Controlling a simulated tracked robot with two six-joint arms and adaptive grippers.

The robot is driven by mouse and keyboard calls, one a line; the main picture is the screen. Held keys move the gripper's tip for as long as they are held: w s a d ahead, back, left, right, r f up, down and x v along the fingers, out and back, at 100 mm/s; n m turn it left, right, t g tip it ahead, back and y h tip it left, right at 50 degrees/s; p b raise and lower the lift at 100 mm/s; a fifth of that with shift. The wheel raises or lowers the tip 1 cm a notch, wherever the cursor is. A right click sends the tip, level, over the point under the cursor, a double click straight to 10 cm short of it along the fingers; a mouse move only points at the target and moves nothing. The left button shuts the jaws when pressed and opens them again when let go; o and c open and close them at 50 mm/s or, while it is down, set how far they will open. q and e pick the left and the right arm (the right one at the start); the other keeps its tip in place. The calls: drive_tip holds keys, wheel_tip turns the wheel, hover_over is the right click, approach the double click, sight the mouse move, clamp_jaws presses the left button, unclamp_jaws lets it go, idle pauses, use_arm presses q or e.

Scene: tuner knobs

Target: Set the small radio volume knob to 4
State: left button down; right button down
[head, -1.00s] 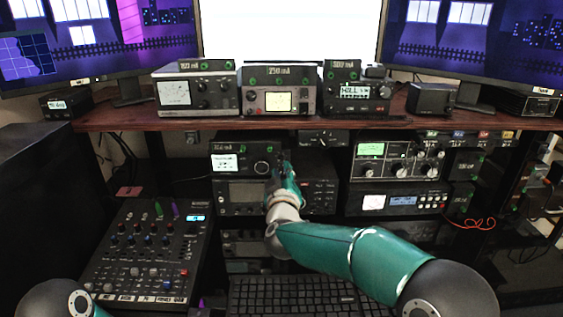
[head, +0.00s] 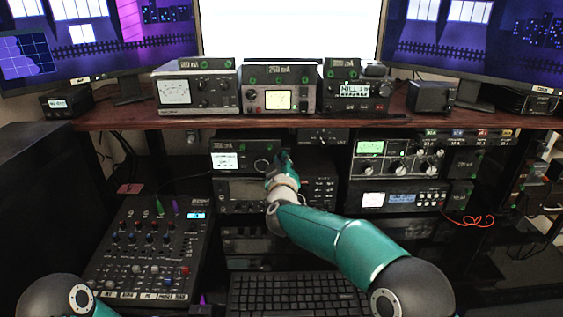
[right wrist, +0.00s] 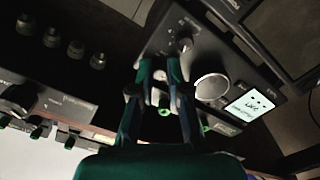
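The small radio (head: 240,147) is a dark box under the shelf, with a lit white display on its left and a round knob (head: 262,165) beside it. In the right wrist view the radio face appears turned, with the display (right wrist: 250,105), a large pale knob (right wrist: 211,88) and a smaller dark knob (right wrist: 185,44). I cannot read which is the volume knob or its setting. My right gripper (head: 281,160) is in front of the radio's right end and hides part of it. In the right wrist view its fingers (right wrist: 159,68) are apart, with the small knob just beyond them. My left gripper is out of view.
A larger radio (head: 232,190) sits directly below the small one. Other radios (head: 398,165) stand to the right. The mixer (head: 150,245) is at lower left and the keyboard (head: 295,295) at the front. The wooden shelf (head: 390,118) overhangs the area.

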drive_tip(key=shift+a, duration=0.1)
idle(0.3)
drive_tip(key=m+b, duration=0.2)
drive_tip(key=m, duration=0.8)
drive_tip(key=shift+f, duration=0.1)
drive_tip(key=shift+m, duration=0.4)
drive_tip(key=c, duration=1.4)
unclamp_jaws()
drive_tip(key=shift+s, duration=0.1)
drive_tip(key=s, duration=1.1)
drive_tip(key=shift+s, duration=0.4)
